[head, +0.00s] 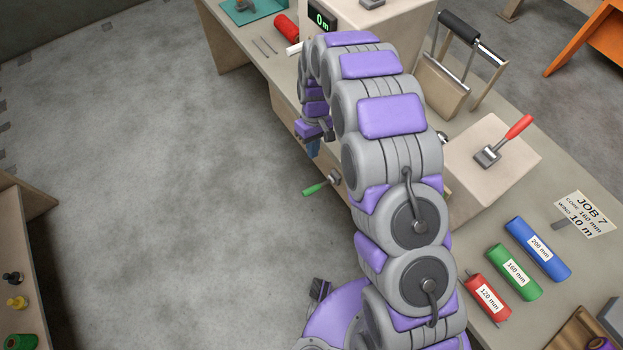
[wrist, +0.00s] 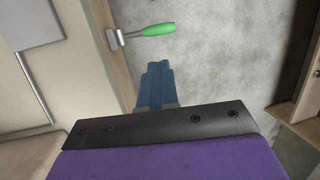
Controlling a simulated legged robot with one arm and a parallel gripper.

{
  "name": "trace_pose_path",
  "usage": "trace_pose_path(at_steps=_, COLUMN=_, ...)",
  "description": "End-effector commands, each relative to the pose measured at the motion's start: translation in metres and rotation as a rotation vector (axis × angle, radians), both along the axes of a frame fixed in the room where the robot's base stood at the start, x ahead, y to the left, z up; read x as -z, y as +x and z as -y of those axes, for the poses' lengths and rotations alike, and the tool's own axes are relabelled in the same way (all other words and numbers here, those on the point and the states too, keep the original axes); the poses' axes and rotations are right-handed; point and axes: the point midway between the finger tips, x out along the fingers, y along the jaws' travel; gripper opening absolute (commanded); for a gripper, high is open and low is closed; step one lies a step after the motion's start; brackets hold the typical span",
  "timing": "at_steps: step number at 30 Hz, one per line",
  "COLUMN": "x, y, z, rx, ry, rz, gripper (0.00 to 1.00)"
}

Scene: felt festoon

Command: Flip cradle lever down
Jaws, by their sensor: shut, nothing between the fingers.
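A lever with a green handle (head: 315,188) sits on a small grey mount (head: 334,177) at the front side of the workbench. Its handle sticks out sideways from the bench over the floor. In the wrist view the green lever (wrist: 157,30) shows above my fingertips. A second lever with a red handle (head: 518,127) stands tilted up on a beige block on the bench top. The frames do not label which one is the cradle lever. My gripper (head: 313,148) is shut and empty, near the green lever and apart from it. Its blue fingers (wrist: 158,70) point toward the lever in the wrist view.
Red, green and blue cores (head: 513,272) lie on the bench near a JOB 7 card (head: 583,222). A metal frame with a black roller (head: 472,38) stands behind. A counter (head: 322,20) reads 0 m. Open concrete floor (head: 190,170) lies left of the bench.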

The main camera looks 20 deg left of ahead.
Motion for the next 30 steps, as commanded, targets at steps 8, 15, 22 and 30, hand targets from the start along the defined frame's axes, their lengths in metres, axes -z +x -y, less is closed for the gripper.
trace_pose_path(at_steps=8, x=0.000, y=0.000, z=0.005, rx=0.002, ry=0.004, rz=-0.002, gripper=0.00)
trace_pose_path(at_steps=15, x=0.025, y=-0.009, z=0.005, rx=0.001, ry=-0.001, rz=-0.008, gripper=0.00)
trace_pose_path(at_steps=22, x=0.070, y=-0.020, z=0.004, rx=0.001, ry=-0.003, rz=-0.009, gripper=0.00)
trace_pose_path(at_steps=30, x=0.115, y=-0.032, z=0.008, rx=0.002, ry=0.000, rz=-0.006, gripper=0.00)
